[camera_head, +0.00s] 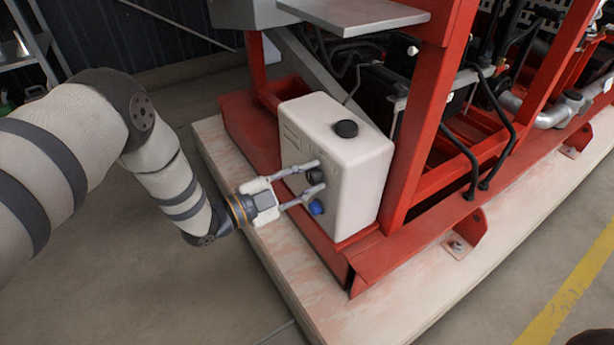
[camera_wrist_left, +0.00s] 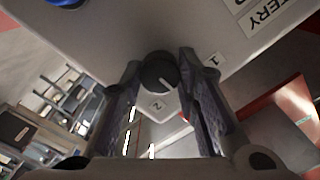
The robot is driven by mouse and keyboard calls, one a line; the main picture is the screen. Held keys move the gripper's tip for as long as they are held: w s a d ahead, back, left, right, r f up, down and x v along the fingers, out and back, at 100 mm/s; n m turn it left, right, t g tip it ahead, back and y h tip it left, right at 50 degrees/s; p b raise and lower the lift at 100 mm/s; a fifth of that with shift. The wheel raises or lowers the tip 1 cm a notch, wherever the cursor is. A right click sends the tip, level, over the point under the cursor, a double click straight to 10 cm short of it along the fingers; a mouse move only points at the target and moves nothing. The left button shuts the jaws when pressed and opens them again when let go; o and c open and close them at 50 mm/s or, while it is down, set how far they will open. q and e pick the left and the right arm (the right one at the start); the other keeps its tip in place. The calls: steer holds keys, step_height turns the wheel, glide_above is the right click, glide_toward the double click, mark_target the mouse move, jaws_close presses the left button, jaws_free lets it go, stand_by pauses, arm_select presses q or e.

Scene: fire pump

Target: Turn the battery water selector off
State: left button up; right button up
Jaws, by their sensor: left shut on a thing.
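The battery water selector is a round black knob (camera_wrist_left: 160,72) with a pale pointer mark, on the front of a white box (camera_head: 355,155). Labels "1" (camera_wrist_left: 213,60) and "2" (camera_wrist_left: 157,104) sit beside it in the left wrist view. My left gripper (camera_head: 316,177) has one finger on each side of the knob and is shut on it; the knob (camera_head: 315,176) also shows between the fingers in the head view. The exact finger contact is hard to see. My right gripper is not in view.
A blue knob (camera_head: 316,207) sits just below the selector, and a black cap (camera_head: 346,129) is on top of the box. A red frame post (camera_head: 425,110) stands right of the box. The pale plinth (camera_head: 365,315) runs along the front, with open floor (camera_head: 150,300) left of it.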

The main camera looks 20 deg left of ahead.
arm_select(q)
steer(key=shift+f, duration=0.1)
steer(key=o, duration=1.2)
steer(key=shift+c, duration=0.2)
steer(key=v, duration=1.2)
